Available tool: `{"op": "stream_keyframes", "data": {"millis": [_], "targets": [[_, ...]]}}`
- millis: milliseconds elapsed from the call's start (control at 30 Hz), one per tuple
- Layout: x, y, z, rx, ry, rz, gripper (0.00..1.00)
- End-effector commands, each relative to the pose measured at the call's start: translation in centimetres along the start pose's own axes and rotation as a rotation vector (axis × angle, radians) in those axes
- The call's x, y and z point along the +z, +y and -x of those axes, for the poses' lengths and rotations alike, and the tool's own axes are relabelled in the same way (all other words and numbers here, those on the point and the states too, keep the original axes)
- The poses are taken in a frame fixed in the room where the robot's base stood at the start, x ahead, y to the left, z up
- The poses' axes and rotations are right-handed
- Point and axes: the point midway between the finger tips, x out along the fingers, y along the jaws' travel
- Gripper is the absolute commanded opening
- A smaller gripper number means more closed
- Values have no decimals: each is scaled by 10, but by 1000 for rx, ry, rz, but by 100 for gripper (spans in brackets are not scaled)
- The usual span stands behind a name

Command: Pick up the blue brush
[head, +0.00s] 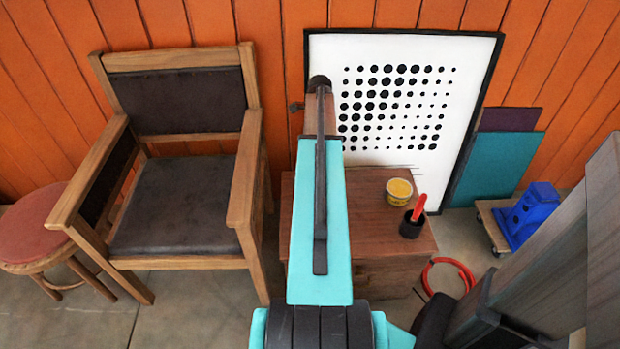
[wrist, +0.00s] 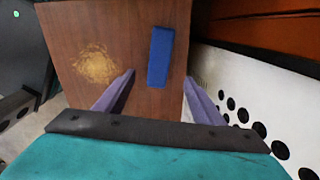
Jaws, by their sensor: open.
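A plain blue block-like thing, likely the blue brush (wrist: 160,56), lies on a brown wooden top (wrist: 130,20) in the wrist view. No bristles can be made out. My gripper (wrist: 160,77) is open, with one purple finger on each side of the blue thing's near end in the picture. I see nothing between the fingers that they touch, and their height above the top is hard to tell. In the head view my arm covers the left part of the wooden cabinet (head: 375,225); the brush and gripper are hidden there.
A yellow tub (head: 399,191) and a dark cup (head: 411,228) with a red-handled thing stand on the cabinet's right. A pale yellow patch (wrist: 95,66) lies left of the brush. A dotted white panel (head: 400,60) leans behind. An armchair (head: 185,215) stands left.

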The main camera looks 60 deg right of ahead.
Motion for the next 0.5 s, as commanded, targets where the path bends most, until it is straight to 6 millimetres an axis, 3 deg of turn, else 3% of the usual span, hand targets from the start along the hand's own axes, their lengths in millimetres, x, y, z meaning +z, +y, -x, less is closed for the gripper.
{"op": "stream_keyframes", "data": {"millis": [333,500], "targets": [[4,1,-2,0,0,6,62],[4,1,-16,2,0,6,62]]}}
